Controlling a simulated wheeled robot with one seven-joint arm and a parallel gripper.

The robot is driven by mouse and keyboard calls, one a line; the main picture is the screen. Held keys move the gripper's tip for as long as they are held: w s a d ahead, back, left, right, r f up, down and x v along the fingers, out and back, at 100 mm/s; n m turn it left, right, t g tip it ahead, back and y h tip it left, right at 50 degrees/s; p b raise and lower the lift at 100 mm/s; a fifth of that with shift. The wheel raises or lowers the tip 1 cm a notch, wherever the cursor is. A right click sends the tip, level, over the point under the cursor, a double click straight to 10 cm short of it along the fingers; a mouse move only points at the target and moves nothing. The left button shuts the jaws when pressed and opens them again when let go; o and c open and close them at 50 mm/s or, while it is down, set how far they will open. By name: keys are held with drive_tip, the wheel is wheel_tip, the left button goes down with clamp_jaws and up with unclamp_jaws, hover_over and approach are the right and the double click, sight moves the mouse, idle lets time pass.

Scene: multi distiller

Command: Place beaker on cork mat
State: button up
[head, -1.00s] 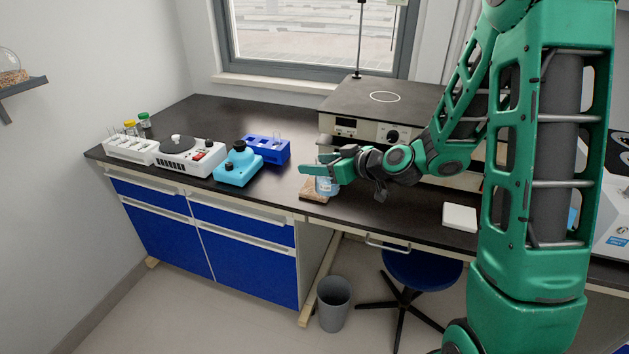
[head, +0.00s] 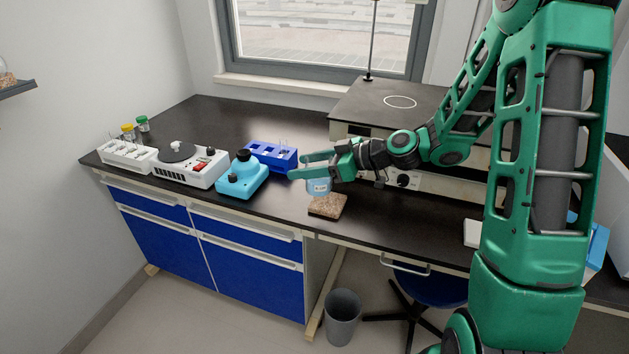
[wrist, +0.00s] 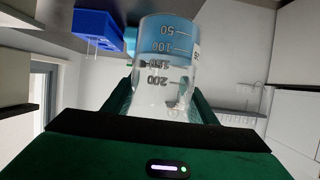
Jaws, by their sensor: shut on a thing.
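The beaker (head: 318,187) is clear glass with light blue liquid, held between the green fingers of my gripper (head: 312,170). In the wrist view the beaker (wrist: 165,70) fills the space between the fingers, its graduation marks upside down in the picture. My gripper is shut on it. The cork mat (head: 328,206) is a brown square lying on the black bench near its front edge. In the head view the beaker appears just behind and above the mat; the exact gap cannot be told. The mat cannot be made out in the wrist view.
A light blue device (head: 243,178) and a blue rack (head: 271,154) stand left of my gripper. A white instrument (head: 190,165) is farther left. A large instrument with a flat top (head: 385,115) stands behind my arm.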

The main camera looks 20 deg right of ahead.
drive_tip(key=shift+w+d+f, duration=0.4)
drive_tip(key=shift+d+f, duration=0.15)
drive_tip(key=shift+f, duration=0.55)
drive_tip(key=shift+w+d+f, duration=0.35)
drive_tip(key=shift+d+f, duration=0.25)
drive_tip(key=shift+f, duration=0.45)
drive_tip(key=shift+w+d+f, duration=0.4)
drive_tip(key=shift+d+f, duration=0.15)
drive_tip(key=shift+f, duration=0.55)
drive_tip(key=shift+f, duration=0.1)
drive_tip(key=o, duration=1.2)
drive_tip(key=shift+s+d+r, duration=0.1)
drive_tip(key=shift+d+r, duration=0.1)
drive_tip(key=v, duration=1.1)
drive_tip(key=shift+s+d, duration=0.15)
drive_tip(key=shift+s, duration=0.15)
